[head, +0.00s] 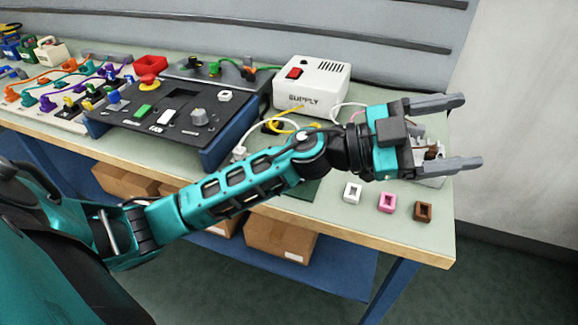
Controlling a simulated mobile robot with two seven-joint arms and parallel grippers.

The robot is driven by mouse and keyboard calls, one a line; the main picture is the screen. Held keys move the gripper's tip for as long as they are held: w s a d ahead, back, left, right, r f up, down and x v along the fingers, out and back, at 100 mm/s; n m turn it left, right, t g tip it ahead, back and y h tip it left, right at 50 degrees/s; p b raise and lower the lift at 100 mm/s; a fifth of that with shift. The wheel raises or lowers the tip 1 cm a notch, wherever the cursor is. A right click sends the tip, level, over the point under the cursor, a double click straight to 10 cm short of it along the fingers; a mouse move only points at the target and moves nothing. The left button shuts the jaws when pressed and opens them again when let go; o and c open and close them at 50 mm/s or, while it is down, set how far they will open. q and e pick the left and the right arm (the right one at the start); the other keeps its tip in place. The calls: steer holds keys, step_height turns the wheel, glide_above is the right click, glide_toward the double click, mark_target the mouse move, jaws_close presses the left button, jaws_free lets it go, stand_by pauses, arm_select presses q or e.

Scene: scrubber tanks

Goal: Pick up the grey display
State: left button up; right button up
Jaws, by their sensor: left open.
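My left gripper (460,132) is open, with its two dark grey fingers apart, over the right end of the workbench. In front of the gripper, three small blocks with dark square windows stand in a row: a pale grey-white one (352,193), a pink one (387,203) and a brown one (424,212). The pale one may be the grey display; I cannot tell for sure. None of the three is touched. My right gripper is not in view.
A white supply box (312,84) with a red switch stands behind my arm, with cables beside it. A dark control panel (178,110) sits left of it, with a cable board (62,90) at far left. The bench's front right corner (435,243) is clear.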

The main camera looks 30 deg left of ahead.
arm_select(q)
steer(key=w+a+f+m+g+y, duration=0.1)
steer(key=a+f+m+g+y, duration=0.4)
steer(key=f+g+y, duration=0.45)
steer(key=w+a+n+y, duration=0.2)
steer(key=a+n+y, duration=0.65)
steer(key=a, duration=1.25)
steer(key=shift+m+g+y, duration=0.25)
steer(key=shift+y, duration=0.15)
steer(key=f, duration=0.4)
steer(key=a+f, duration=0.1)
steer(key=f, duration=0.1)
steer(key=shift+f, duration=0.15)
steer(key=f, duration=0.4)
steer(key=shift+s+a+f, duration=0.1)
steer(key=shift+s+f, duration=0.2)
steer(key=shift+f, duration=0.6)
steer(key=shift+w, duration=0.1)
steer(key=c, duration=0.9)
steer(key=shift+r, duration=0.2)
